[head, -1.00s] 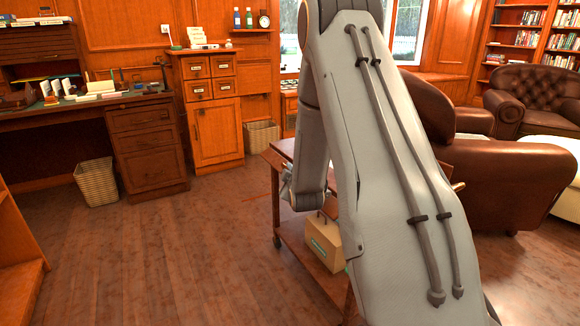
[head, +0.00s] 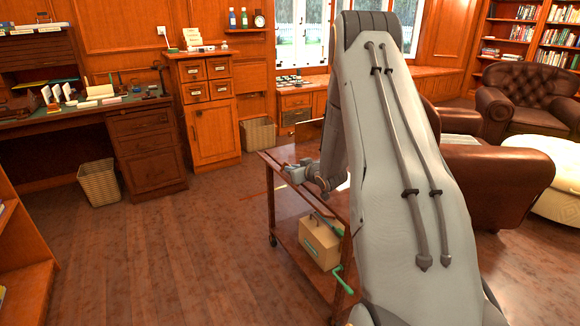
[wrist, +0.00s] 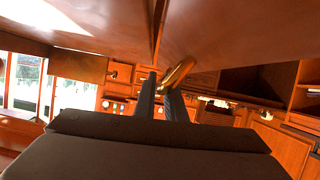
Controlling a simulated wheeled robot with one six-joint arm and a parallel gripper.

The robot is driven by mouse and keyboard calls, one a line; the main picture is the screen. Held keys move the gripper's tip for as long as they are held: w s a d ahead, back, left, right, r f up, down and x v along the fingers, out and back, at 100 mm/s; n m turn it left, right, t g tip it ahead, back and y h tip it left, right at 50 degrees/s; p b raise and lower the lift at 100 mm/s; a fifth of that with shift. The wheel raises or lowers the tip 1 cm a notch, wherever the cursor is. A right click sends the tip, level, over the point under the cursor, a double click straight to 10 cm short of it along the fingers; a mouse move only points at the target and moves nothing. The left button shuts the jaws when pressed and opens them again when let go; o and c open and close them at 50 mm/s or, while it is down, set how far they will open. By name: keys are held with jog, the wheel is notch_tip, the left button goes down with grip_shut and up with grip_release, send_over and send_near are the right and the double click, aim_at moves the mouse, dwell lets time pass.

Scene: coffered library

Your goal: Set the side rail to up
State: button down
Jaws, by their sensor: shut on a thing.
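The wooden trolley (head: 290,218) stands in the middle of the head view, partly hidden by my arm. My gripper (head: 297,174) is low over its top, near the left end. In the wrist view, which appears upside down, my gripper (wrist: 160,84) has its two dark fingers close together at a curved brass-coloured piece (wrist: 180,73). It appears shut on this piece. A thin dark strip (wrist: 157,30) runs from there along the reddish wood surface. I cannot tell which part is the side rail, or whether it is up or down.
A tan box (head: 319,242) sits on the trolley's lower shelf, with a green crank (head: 345,280) beside it. A brown leather armchair (head: 505,180) stands to the right. A desk (head: 145,150) and basket (head: 99,183) are at left. The floor (head: 170,260) left of the trolley is clear.

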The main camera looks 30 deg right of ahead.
jog(key=shift+d+r+m+y+p, duration=0.2)
jog(key=shift+d+m+y+p, duration=0.3)
jog(key=shift+d+m+p, duration=0.15)
jog(key=shift+d+f+m+y+p, duration=0.15)
jog(key=shift+d+m+y+p, duration=0.45)
jog(key=shift+d+m+p, duration=0.3)
jog(key=shift+w+d+f+m+t+y, duration=0.15)
jog(key=shift+d+f+m+y, duration=0.15)
jog(key=shift+d+m+y, duration=0.45)
jog(key=shift+s+d+f+m+t+y, duration=0.15)
jog(key=shift+d+f+m+y, duration=0.15)
jog(key=shift+m, duration=0.7)
jog(key=shift+w, duration=0.1)
jog(key=c, duration=1.8)
grip_release()
jog(key=shift+r, duration=0.1)
jog(key=shift+v, duration=3.9)
